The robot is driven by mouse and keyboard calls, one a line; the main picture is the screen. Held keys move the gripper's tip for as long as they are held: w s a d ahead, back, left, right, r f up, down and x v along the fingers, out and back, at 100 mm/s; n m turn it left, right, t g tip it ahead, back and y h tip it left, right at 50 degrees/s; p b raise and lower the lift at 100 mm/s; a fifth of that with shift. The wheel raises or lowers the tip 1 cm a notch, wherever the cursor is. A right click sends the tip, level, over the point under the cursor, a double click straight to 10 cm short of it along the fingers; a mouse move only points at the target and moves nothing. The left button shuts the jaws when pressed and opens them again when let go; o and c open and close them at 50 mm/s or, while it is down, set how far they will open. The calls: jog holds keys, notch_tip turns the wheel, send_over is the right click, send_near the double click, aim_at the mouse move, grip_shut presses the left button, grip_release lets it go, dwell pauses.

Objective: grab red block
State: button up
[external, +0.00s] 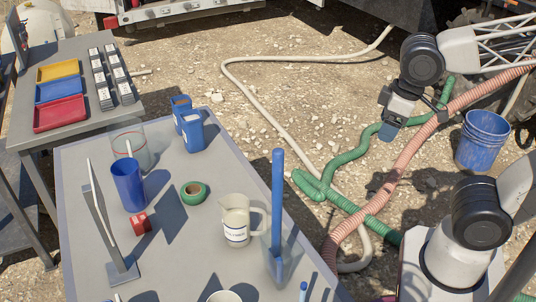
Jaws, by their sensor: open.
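The red block (141,223) is small and lies on the grey table (215,276), just below the blue cup (128,184) and to the right of a tilted grey stand (101,215). My gripper (391,131) is open and empty at the upper right. It is far from the red block, out past the right edge of the table and over the gravel ground. Its fingers point down.
A green tape roll (194,192), a white measuring jug (237,219) and a tall blue rod (277,205) stand right of the block. A clear beaker (131,150) and blue boxes (192,132) stand behind. Coloured trays (58,92) lie on another table. Hoses cross the ground.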

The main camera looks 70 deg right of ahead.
jog(key=w+a+f+m+y, duration=0.25)
jog(key=w+a+m, duration=0.2)
jog(key=w, duration=0.55)
jog(key=w+a+f+m+y, duration=0.25)
jog(key=w+a+y, duration=0.2)
jog(key=w, duration=0.65)
jog(key=w+a+f+m+y, duration=0.2)
jog(key=w+a+m, duration=0.35)
jog(key=w, duration=0.45)
jog(key=w+a+f+m+t+y, duration=0.25)
jog(key=w+f+m, duration=0.5)
jog(key=w, duration=0.65)
jog(key=m+t, duration=0.4)
jog(key=m, duration=0.2)
send_near(141, 224)
jog(key=w, duration=0.1)
jog(key=w+f, duration=0.1)
jog(key=w+a, duration=0.1)
jog(key=shift+w+f+g+h, duration=0.15)
jog(key=shift+g+h, duration=0.1)
jog(key=shift+h, duration=0.1)
jog(key=shift+a, duration=0.1)
jog(key=shift+x, duration=1.2)
jog(key=shift+w, duration=0.1)
